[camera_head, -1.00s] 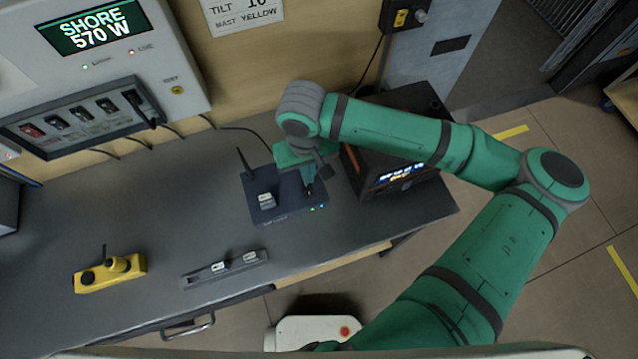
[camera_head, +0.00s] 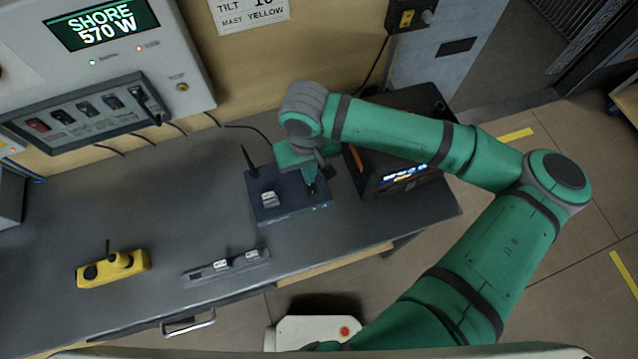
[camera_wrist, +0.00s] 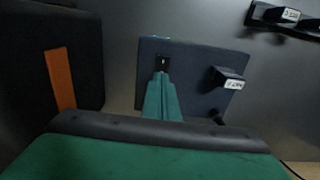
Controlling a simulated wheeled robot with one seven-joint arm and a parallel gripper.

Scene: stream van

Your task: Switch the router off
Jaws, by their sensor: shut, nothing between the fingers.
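The router (camera_head: 290,205) is a dark blue box with an antenna, lying on the grey counter. Small blue and green lights show on its front edge. In the wrist view the router (camera_wrist: 208,98) has a small black rocker switch (camera_wrist: 162,63) near its edge and a labelled grey block (camera_wrist: 226,77) on its top. My gripper (camera_wrist: 161,78) is shut and empty, with its fingertips at the near side of the switch. Whether they touch it, I cannot tell. In the head view my gripper (camera_head: 312,188) hides part of the router's right side.
A black box with a lit display (camera_head: 404,174) stands right of the router. A yellow controller (camera_head: 112,268) and a rail with labelled blocks (camera_head: 226,266) lie on the counter (camera_head: 160,215). A wall panel (camera_head: 90,110) reads SHORE 570 W.

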